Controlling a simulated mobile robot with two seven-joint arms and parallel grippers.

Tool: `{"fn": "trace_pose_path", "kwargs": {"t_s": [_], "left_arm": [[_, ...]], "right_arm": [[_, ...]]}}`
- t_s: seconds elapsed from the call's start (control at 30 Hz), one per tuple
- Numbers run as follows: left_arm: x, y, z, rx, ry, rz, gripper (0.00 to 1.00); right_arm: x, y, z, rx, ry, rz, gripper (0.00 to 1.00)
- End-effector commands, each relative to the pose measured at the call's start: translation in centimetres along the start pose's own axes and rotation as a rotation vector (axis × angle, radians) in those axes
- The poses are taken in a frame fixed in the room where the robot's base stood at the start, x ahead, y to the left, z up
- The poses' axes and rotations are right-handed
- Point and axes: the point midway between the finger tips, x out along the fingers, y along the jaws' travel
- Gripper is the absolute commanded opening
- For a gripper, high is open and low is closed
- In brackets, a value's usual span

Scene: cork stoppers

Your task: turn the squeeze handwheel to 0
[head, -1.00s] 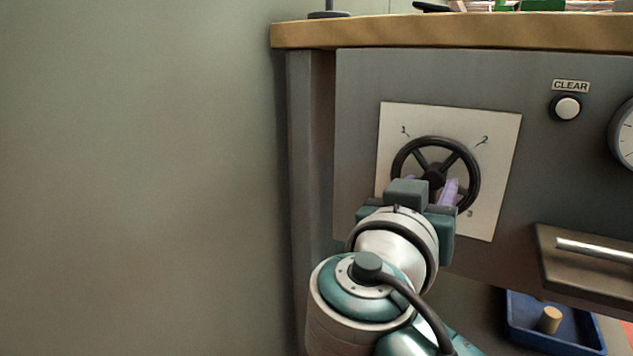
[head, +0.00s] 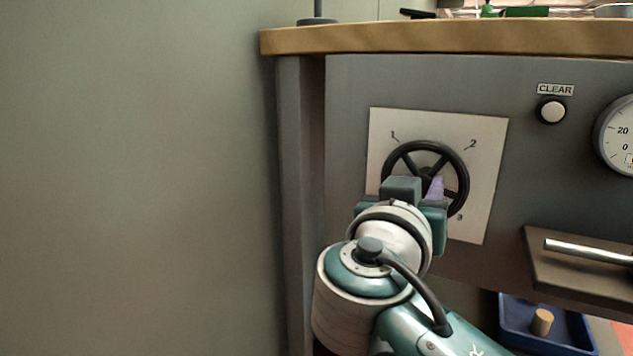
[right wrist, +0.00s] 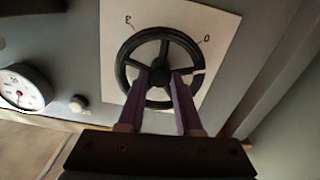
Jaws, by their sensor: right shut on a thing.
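The black squeeze handwheel (head: 464,180) has a round rim and spokes. It is mounted on a white square plate (head: 490,140) on the grey machine front. In the head view the marks 1, 2 and 3 show around it; my gripper and arm cover the lower left. My right gripper (head: 432,186) is at the wheel's lower part with its purple fingers shut on it. In the right wrist view the fingers (right wrist: 166,80) reach the wheel near its hub, and the handwheel (right wrist: 128,52) and a 0 mark show. My left gripper is not in view.
A white CLEAR button (head: 552,111) and a dial gauge (head: 620,135) are to the right. Below them, a metal bar handle (head: 585,250) sticks out. A blue tray (head: 515,330) with a cork (head: 541,322) is at lower right. The left side is bare wall.

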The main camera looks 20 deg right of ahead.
Motion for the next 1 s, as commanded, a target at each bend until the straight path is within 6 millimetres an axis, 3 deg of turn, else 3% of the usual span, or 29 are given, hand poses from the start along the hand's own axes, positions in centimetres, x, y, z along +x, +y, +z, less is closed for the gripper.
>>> {"fn": "trace_pose_path", "kwargs": {"t_s": [0.23, 0.6, 0.9, 0.93, 1.0], "left_arm": [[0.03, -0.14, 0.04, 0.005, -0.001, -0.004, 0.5], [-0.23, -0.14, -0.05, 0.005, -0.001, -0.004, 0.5], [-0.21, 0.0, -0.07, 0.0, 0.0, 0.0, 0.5], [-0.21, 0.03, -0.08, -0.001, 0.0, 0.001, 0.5], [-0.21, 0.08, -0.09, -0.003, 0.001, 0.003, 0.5]], "right_arm": [[-0.01, 0.01, 0.02, -0.042, 0.0, 0.001, 0.0], [-0.01, -0.03, 0.01, -0.409, -0.002, 0.001, 0.0], [-0.02, -0.04, 0.04, -0.422, -0.001, 0.0, 0.0], [-0.02, -0.04, 0.04, -0.422, -0.001, 0.0, 0.37], [-0.02, -0.04, 0.04, -0.421, -0.001, 0.0, 0.45]]}}
